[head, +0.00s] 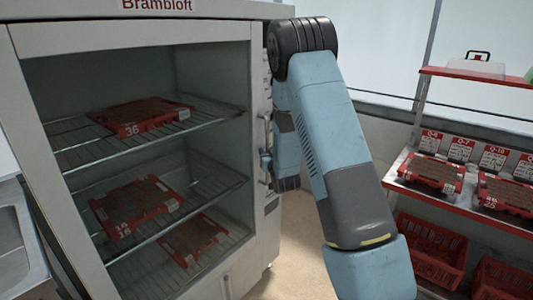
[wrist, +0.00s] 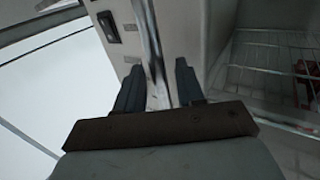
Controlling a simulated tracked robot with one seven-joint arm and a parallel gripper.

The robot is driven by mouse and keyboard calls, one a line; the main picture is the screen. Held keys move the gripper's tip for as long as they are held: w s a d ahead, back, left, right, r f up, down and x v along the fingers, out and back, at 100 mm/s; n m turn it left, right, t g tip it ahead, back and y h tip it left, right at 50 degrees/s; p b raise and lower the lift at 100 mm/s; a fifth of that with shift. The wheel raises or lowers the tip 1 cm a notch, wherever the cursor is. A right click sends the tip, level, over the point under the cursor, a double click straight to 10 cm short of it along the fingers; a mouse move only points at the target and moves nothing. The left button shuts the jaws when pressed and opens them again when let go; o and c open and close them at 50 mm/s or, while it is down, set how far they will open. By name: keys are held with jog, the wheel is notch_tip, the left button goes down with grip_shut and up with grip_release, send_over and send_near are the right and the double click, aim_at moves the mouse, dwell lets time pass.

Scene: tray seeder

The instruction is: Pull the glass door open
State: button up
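The cabinet's glass door (head: 35,115) fills the front of the white cabinet and looks closed, with shelves showing through it. Its upright metal bar handle (head: 266,133) is at the right edge, partly hidden by my arm. In the wrist view the handle (wrist: 151,40) runs down between the two dark fingers of my gripper (wrist: 158,68). The fingers are apart, one on each side of the bar, with gaps visible. Whether either finger touches the bar is unclear. In the head view my arm mostly hides the gripper.
Wire shelves (head: 85,150) inside hold red trays (head: 130,205). A dark switch (wrist: 107,27) sits beside the handle. A rack (head: 440,195) with trays and red crates (head: 428,245) stands at right. A metal sink (head: 12,240) is at left. Some floor between is clear.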

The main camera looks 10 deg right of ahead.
jog(key=shift+w, duration=0.35)
grip_shut()
jog(key=shift+d, duration=0.1)
dwell(0.4)
